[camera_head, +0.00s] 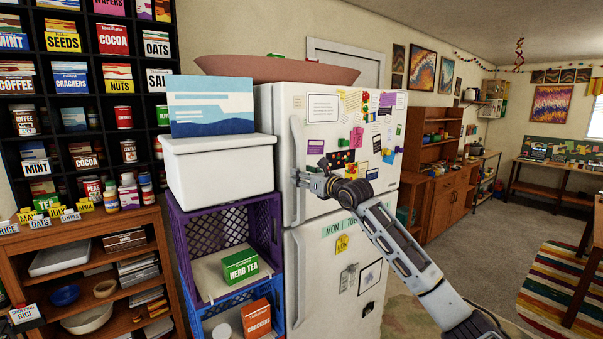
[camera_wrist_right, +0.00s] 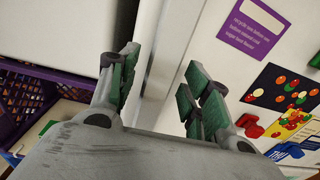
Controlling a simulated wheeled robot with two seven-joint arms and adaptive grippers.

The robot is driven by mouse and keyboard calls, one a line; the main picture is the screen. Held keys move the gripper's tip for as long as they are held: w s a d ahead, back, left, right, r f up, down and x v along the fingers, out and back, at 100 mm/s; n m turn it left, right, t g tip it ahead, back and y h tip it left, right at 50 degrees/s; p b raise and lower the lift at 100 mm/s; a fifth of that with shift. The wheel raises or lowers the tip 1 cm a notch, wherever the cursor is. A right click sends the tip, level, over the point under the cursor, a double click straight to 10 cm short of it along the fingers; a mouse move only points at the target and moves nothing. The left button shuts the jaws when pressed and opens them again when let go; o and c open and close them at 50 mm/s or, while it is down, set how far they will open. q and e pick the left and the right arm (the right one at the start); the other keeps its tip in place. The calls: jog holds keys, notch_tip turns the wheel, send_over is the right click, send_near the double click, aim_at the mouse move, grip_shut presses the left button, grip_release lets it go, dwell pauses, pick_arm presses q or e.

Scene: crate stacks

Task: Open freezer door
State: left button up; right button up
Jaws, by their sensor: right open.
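The white fridge has an upper door (camera_head: 318,132), shut, with papers and magnets on it. Its vertical handle (camera_head: 296,145) runs along the left edge. My right gripper (camera_head: 298,177) reaches in from the right at the lower part of this handle. In the right wrist view the gripper (camera_wrist_right: 155,95) is open, with green-padded fingers on both sides of the pale handle bar (camera_wrist_right: 152,60). I cannot tell whether the pads touch it. The lower fridge door (camera_head: 330,280) is also shut and has its own handle. My left gripper is not in view.
Stacked crates stand close left of the fridge: a purple crate (camera_head: 180,240), a white bin (camera_head: 220,170) and a blue crate (camera_head: 277,290). A wide bowl (camera_head: 275,68) sits on top of the fridge. Open floor (camera_head: 470,240) lies to the right.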

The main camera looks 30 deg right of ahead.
jog(key=shift+w, duration=0.7)
grip_shut()
